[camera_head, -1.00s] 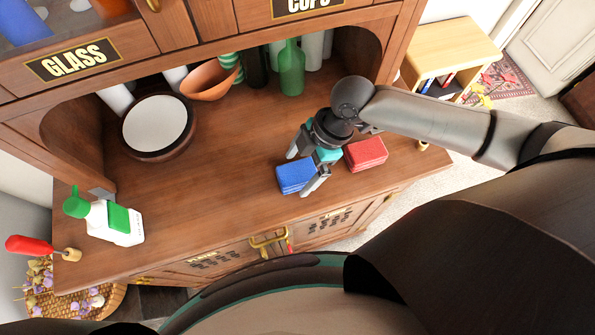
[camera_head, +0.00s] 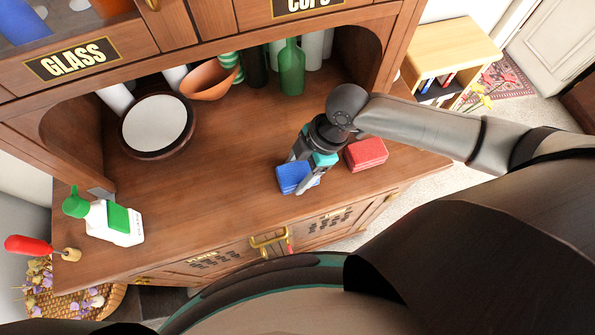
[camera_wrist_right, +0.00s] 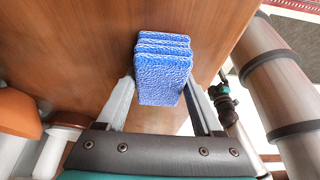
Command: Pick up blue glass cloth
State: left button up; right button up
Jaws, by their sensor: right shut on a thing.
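The blue glass cloth (camera_head: 293,178) is a folded blue stack on the wooden counter, near its front edge. My right gripper (camera_head: 305,180) is shut on it, one finger on each side. In the right wrist view the cloth (camera_wrist_right: 164,70) sits between the two fingers of the gripper (camera_wrist_right: 160,98), and its layered folds show. I cannot tell a gap between the cloth and the counter. My left gripper is not in view.
A red folded cloth (camera_head: 366,154) lies just right of the gripper. A round mirror-like dish (camera_head: 157,125), a terracotta bowl (camera_head: 211,82) and a green bottle (camera_head: 291,68) are at the back. The middle counter is clear.

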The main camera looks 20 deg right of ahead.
aim_at(297, 171)
jog(key=c, duration=0.4)
notch_tip(297, 171, up, 20)
jog(key=shift+p, duration=1.2)
jog(key=shift+c, duration=0.2)
